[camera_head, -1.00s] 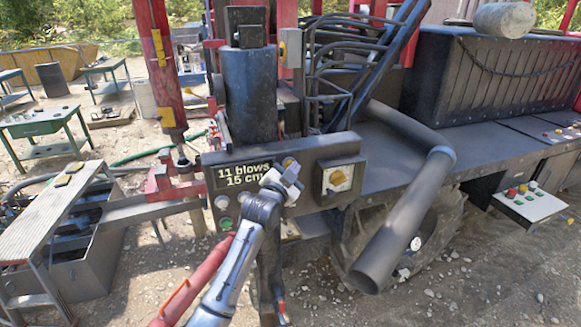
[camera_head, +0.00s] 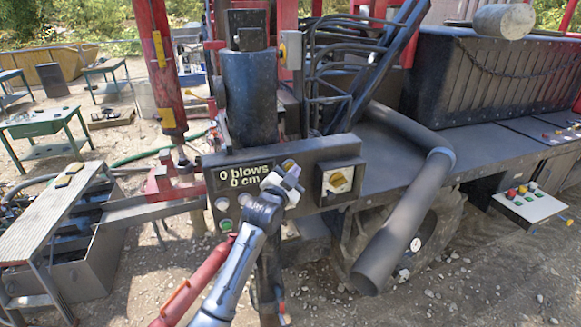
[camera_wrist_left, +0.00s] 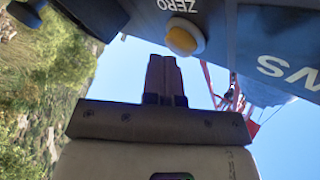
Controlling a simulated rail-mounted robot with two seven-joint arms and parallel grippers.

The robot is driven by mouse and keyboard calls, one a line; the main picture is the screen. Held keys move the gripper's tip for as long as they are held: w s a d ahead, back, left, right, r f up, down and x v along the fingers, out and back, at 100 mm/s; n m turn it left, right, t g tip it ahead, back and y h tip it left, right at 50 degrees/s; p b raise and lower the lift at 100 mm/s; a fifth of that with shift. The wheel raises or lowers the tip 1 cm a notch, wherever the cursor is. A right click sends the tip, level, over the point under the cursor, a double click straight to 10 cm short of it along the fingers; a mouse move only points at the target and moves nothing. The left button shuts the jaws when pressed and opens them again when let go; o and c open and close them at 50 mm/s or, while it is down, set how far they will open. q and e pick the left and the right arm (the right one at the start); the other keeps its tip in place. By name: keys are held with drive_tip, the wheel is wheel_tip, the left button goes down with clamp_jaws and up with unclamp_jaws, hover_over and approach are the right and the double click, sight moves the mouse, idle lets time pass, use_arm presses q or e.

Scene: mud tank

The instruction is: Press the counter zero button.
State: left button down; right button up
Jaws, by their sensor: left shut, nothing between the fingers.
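The counter display (camera_head: 243,176) on the dark panel reads "0 blows 0 cm". The yellow zero button (camera_head: 289,163) is just right of the display, partly behind my gripper. In the left wrist view the yellow button (camera_wrist_left: 185,37) sits in a pale ring beside the word "ZERO". My left gripper (camera_head: 291,178) is in front of the panel, shut and empty. Its closed fingers (camera_wrist_left: 163,60) point at the panel close to the button; I cannot tell whether they touch it. My right gripper is not in view.
A box with a yellow knob (camera_head: 338,180) is right of the button. A white button (camera_head: 221,203) and a green button (camera_head: 225,224) are below the display. A thick grey pipe (camera_head: 400,225) slopes down at the right. A slatted bench (camera_head: 50,215) stands at the left.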

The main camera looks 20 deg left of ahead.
use_arm(q)
drive_tip(key=shift+s+d, duration=0.3)
drive_tip(key=shift+s, duration=0.05)
drive_tip(key=s+d+p, duration=0.3)
drive_tip(key=shift+s+d+p, duration=0.15)
drive_tip(key=shift+s+p, duration=0.15)
drive_tip(key=shift+s, duration=0.1)
idle(0.6)
idle(0.4)
